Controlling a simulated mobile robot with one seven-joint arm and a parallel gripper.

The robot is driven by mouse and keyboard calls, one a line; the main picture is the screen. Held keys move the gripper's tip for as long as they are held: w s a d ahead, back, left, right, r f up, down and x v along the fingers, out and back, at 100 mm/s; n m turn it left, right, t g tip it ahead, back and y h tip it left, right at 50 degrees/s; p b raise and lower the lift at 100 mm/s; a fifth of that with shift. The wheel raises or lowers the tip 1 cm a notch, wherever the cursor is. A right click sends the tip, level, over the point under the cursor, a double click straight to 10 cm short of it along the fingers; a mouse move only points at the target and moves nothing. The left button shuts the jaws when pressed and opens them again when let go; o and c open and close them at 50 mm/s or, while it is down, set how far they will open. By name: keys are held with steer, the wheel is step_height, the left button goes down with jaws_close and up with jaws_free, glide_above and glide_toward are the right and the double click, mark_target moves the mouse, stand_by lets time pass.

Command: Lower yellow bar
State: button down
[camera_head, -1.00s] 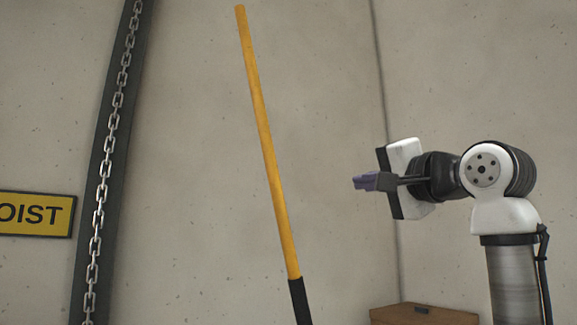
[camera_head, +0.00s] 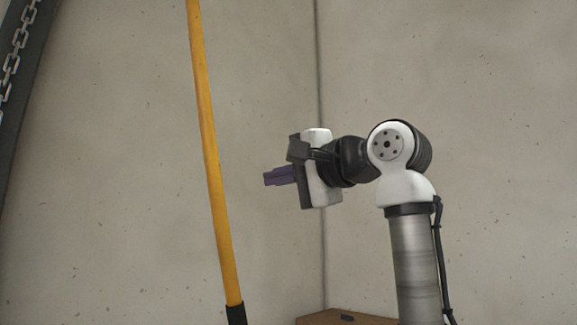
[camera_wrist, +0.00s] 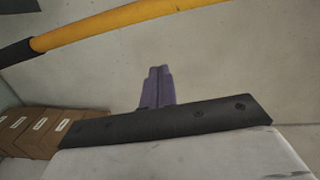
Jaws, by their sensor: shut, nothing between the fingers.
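The yellow bar (camera_head: 211,165) stands tall and slightly tilted left of my gripper in the head view, with a black sleeve (camera_head: 236,314) at its lower end. Its top runs out of the picture. My gripper (camera_head: 268,178) has purple fingers that are shut and empty, pointing left toward the bar with a gap in the picture between them. In the wrist view the bar (camera_wrist: 130,17) crosses the top, beyond the tips of the shut fingers (camera_wrist: 158,72), and its black sleeve (camera_wrist: 14,52) shows at the left. The bar's lower mount is hidden.
A brown box (camera_head: 345,319) sits low by the wall corner, and several cardboard boxes (camera_wrist: 38,135) show at left in the wrist view. A dark rail with a chain (camera_head: 12,62) is at far left. Concrete walls stand behind; the space around my gripper looks clear.

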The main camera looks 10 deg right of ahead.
steer(key=w+a+f+p, duration=0.1)
steer(key=w+a+p, duration=0.1)
steer(key=a, duration=0.4)
steer(key=shift+a, duration=0.2)
